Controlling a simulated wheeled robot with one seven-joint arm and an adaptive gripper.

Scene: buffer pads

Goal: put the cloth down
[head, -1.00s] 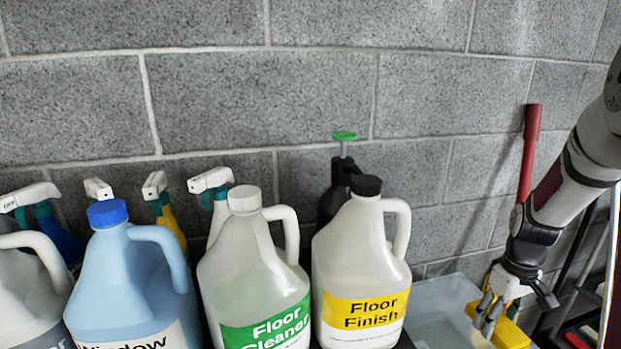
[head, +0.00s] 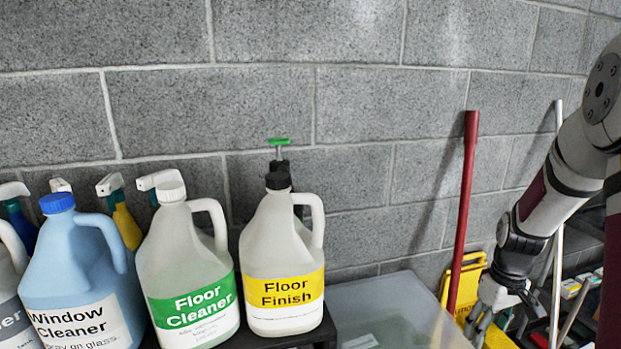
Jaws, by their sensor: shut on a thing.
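My gripper (head: 484,322) is at the lower right, pointing down, with its fingers near the bottom edge. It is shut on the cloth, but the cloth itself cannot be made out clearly. A yellow patch (head: 498,338) shows just right of the fingers, cut by the frame edge. I cannot tell whether it is the cloth or something behind.
A translucent bin (head: 385,300) stands left of the gripper. A floor finish jug (head: 283,245), a floor cleaner jug (head: 180,255) and a window cleaner jug (head: 75,265) line the left. A red pole (head: 466,210) and a yellow sign (head: 465,270) lean near the wall.

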